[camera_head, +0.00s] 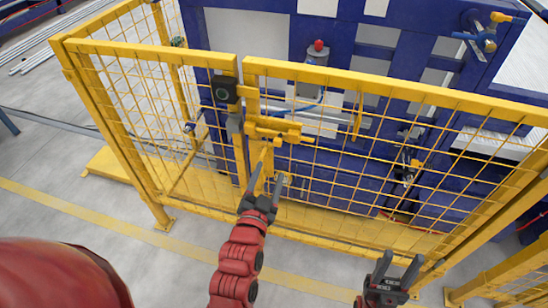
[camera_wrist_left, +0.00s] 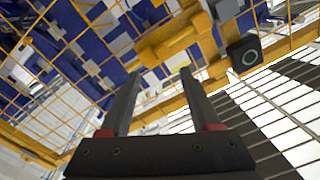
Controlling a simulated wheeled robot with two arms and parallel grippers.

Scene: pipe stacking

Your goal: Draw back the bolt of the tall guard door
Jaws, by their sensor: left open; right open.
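The yellow mesh guard door (camera_head: 335,78) stands in front of me, with a yellow post at its left edge. The yellow bolt (camera_head: 275,130) lies across the door's left edge, near the gap to the neighbouring panel; it also shows in the left wrist view (camera_wrist_left: 165,42), beyond the fingers. A black box with a round face (camera_head: 224,90) sits above and left of the bolt. My left gripper (camera_head: 267,171) is open and empty just below the bolt, its fingers pointing up at it. Contact cannot be told. My right gripper (camera_head: 402,257) is open and empty, low at the right.
A mesh panel (camera_head: 140,50) continues the fence to the left. Behind the fence stands a blue machine (camera_head: 255,30) with a red-topped grey unit (camera_head: 318,55). Another yellow frame (camera_head: 500,278) is at the lower right. Grey floor in front of the fence is clear.

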